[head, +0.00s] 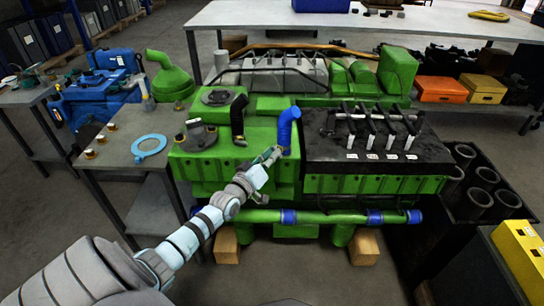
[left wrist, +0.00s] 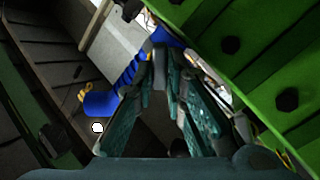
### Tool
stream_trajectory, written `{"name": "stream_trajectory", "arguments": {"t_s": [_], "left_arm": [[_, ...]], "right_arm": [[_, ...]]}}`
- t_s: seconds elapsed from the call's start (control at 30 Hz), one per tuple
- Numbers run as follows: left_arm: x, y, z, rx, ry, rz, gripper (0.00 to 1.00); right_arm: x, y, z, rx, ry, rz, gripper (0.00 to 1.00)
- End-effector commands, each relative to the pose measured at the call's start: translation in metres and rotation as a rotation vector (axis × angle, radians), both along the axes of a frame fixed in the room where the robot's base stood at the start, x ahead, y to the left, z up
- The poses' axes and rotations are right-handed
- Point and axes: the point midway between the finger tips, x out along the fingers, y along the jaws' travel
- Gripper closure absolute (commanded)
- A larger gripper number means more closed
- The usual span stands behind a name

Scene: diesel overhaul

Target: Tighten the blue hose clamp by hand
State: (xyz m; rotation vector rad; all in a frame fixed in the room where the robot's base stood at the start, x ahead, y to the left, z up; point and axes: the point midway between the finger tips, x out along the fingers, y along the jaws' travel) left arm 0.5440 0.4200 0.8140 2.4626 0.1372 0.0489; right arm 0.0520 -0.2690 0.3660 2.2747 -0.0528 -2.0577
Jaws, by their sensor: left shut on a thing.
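The blue hose (head: 288,127) stands upright on the front of the green engine (head: 235,150), with its top bent to the right. My left gripper (head: 275,153) is at the lower end of this hose, its fingers closed. The clamp there is small and mostly hidden by the fingertips, so its band and screw do not show clearly. In the left wrist view the fingers of my left gripper (left wrist: 160,52) converge on it, with the blue hose (left wrist: 130,75) right behind and to the left. My right gripper is not in view.
A black hose (head: 238,117) stands left of the blue one. The black-topped block with several injectors (head: 372,130) is close on the right. A green pipe with blue sleeves (head: 330,217) runs along the front below. A side table with a blue ring (head: 149,146) stands left.

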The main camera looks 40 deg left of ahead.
Motion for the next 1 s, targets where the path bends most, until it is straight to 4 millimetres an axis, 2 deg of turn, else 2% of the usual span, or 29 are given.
{"name": "stream_trajectory", "arguments": {"t_s": [0.37, 1.0], "left_arm": [[0.000, 0.000, 0.000, 0.117, 0.016, 0.000, 1.00], [-0.001, -0.001, 0.000, 0.577, 0.070, 0.000, 1.00]], "right_arm": [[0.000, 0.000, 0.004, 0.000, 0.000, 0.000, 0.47], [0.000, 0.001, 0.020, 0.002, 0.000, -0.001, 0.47]]}}
